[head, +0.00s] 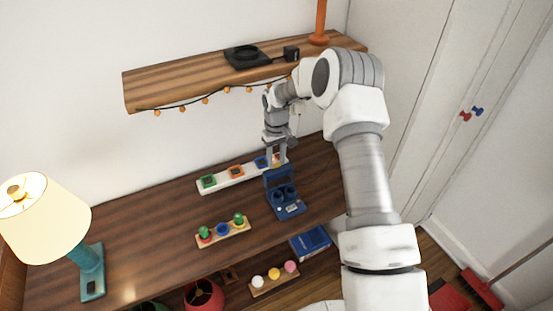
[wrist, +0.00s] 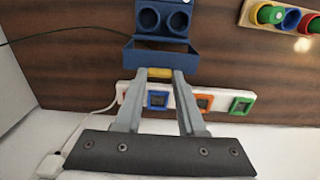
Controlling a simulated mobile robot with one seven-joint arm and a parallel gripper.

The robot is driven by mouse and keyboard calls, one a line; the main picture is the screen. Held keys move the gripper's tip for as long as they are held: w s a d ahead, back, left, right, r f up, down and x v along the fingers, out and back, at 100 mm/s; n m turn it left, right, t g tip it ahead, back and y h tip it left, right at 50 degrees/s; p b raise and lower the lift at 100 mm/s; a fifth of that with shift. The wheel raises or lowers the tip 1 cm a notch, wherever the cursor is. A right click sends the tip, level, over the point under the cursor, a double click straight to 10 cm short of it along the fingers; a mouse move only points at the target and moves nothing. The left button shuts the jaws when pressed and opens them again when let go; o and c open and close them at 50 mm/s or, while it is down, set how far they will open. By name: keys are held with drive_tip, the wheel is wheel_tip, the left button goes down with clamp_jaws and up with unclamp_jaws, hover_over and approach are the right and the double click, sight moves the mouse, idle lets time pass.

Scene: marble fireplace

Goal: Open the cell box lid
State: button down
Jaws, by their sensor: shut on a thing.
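The cell box (head: 287,203) is dark blue with two round wells and stands on the wooden desk. Its lid (head: 277,178) is raised at the box's back edge, so the wells are uncovered. The wrist view shows the box (wrist: 163,17) at the top and the lid (wrist: 160,56) just below it. My gripper (head: 275,160) is at the lid's upper edge. In the wrist view, my gripper's fingertips (wrist: 160,73) are close together at that edge, with a yellow piece between them. The exact contact is partly hidden.
A white strip (head: 225,178) with coloured square sockets lies behind the box. A wooden holder (head: 222,234) with coloured cylinders stands to the left. A shelf (head: 190,82) with hanging lights is above. A lamp (head: 45,220) stands far left. The desk's left middle is clear.

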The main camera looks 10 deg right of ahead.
drive_tip(key=shift+f, duration=0.1)
drive_tip(key=shift+c, duration=2.4)
unclamp_jaws()
wheel_tip(320, 180, up, 18)
drive_tip(key=b, duration=0.1)
drive_tip(key=shift+f, duration=0.25)
